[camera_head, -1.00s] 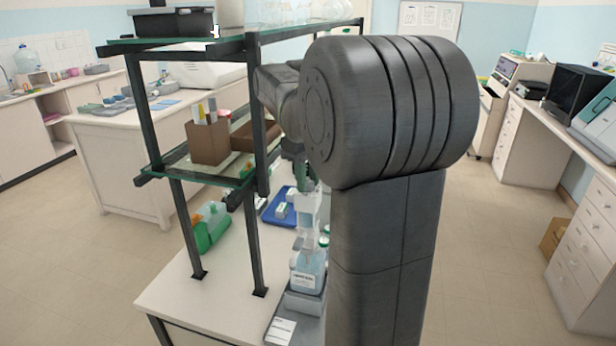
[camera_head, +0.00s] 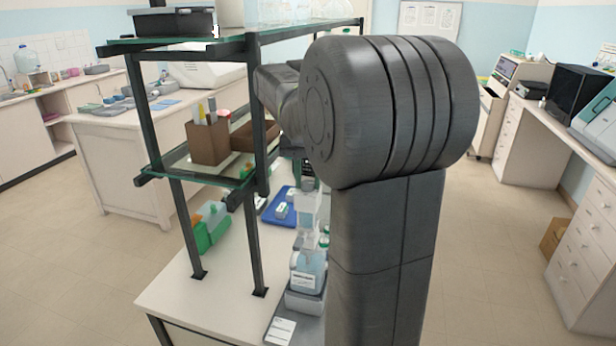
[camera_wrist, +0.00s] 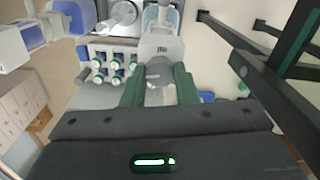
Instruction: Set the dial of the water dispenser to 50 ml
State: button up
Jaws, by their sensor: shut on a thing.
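In the wrist view the dispenser's grey-white top (camera_wrist: 160,46) lies just beyond my fingertips. My gripper (camera_wrist: 159,69) has its green fingers on either side of a small pale part, which I take to be the dial (camera_wrist: 159,88), and is shut on it. The fingers hide its sides, and I cannot read its setting. In the head view my dark arm hides most of the gripper.
A dark-framed shelf (camera_head: 257,180) with glass levels stands close on the left. A blue tray (camera_head: 272,212) and a green box (camera_head: 209,236) are on the table. In the wrist view, several white-capped bottles (camera_wrist: 115,64) stand in a rack beside the gripper.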

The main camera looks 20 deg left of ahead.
aim_at(308, 183)
jog(key=shift+m, duration=1.1)
jog(key=o, duration=1)
notch_tip(308, 183, up, 14)
jog(key=shift+f, duration=0.2)
notch_tip(308, 183, down, 14)
jog(key=shift+r, duration=0.15)
dwell(0.3)
